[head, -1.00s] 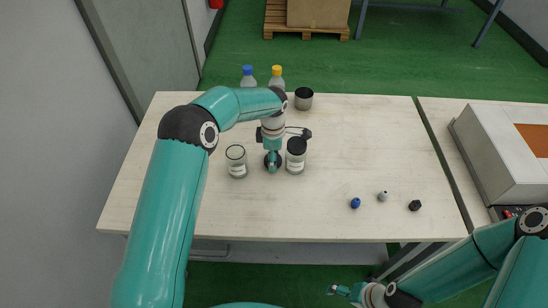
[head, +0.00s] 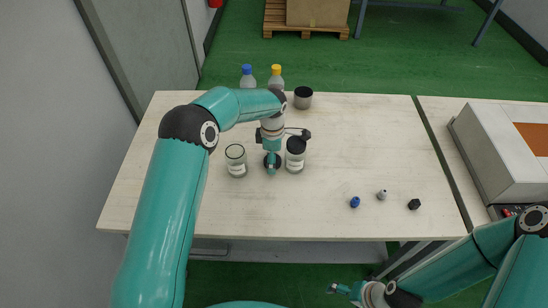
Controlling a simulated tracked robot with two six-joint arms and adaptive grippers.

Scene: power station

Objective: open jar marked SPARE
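A glass jar with a black lid (head: 296,155) stands upright on the table in the head view. A second glass jar (head: 236,160) with no lid visible stands to its left. Both carry pale labels whose print is too small to read, so I cannot tell which says SPARE. My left gripper (head: 272,166) points down between the two jars, close to the left side of the black-lidded one. I cannot tell whether it touches that jar or how far its fingers are apart. My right gripper (head: 340,289) is low in front of the table, away from the jars; its finger opening is unclear.
Small blue (head: 355,202), grey (head: 382,195) and black (head: 414,204) pieces lie front right. The table's middle right is clear.

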